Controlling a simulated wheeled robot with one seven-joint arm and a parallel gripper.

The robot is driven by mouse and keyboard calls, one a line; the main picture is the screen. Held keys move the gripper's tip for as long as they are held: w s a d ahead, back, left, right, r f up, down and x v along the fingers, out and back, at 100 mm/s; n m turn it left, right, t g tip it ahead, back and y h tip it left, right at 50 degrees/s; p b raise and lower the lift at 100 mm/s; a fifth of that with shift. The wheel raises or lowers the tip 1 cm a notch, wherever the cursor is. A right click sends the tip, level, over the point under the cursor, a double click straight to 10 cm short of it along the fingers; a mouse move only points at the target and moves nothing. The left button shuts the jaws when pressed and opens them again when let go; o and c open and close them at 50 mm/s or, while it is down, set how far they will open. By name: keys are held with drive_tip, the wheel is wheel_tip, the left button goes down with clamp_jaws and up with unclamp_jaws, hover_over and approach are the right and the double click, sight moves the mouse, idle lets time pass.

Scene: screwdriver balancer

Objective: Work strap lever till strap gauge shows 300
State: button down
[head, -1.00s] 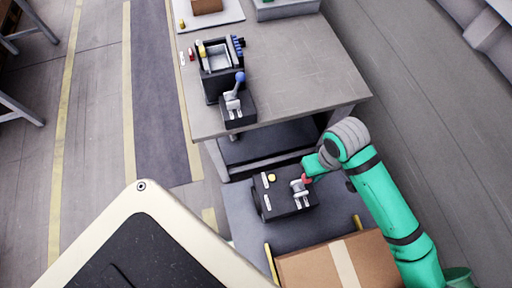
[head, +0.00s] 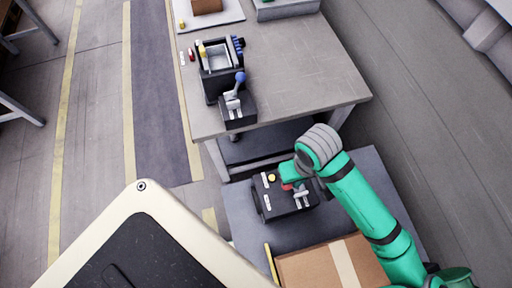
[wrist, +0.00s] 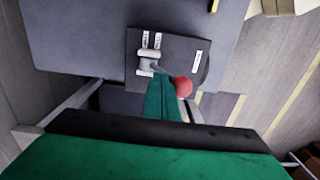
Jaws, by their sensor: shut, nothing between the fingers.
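A black box (head: 270,208) with a red-knobbed lever sits low on the grey platform, in front of the table. Its red knob (head: 287,187) shows beside my gripper (head: 289,181). In the wrist view the knob (wrist: 183,87) is just right of my green fingers (wrist: 161,88), which are shut with nothing between them. The knob looks close to the fingers or touching; I cannot tell which. The lever's pale bracket (wrist: 148,62) is just beyond the fingertips. The labels on the box are too small to read, and I cannot make out a gauge reading.
A second lever with a blue knob (head: 240,77) stands on a black unit at the near left of the table (head: 290,75).

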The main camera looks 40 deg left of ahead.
drive_tip(key=w+d, duration=0.5)
drive_tip(key=w, duration=0.2)
drive_tip(key=shift+w+d, duration=0.3)
drive_tip(key=shift+w, duration=0.05)
idle(0.7)
drive_tip(key=shift+s+a, duration=1)
drive_tip(key=shift+s, duration=0.35)
drive_tip(key=shift+s+a, duration=0.95)
drive_tip(key=shift+s, duration=0.4)
drive_tip(key=shift+s+a, duration=1)
drive_tip(key=shift+s, duration=0.35)
drive_tip(key=w+d, duration=0.6)
drive_tip(key=w, duration=0.2)
drive_tip(key=shift+w, duration=0.1)
idle(1.0)
idle(0.3)
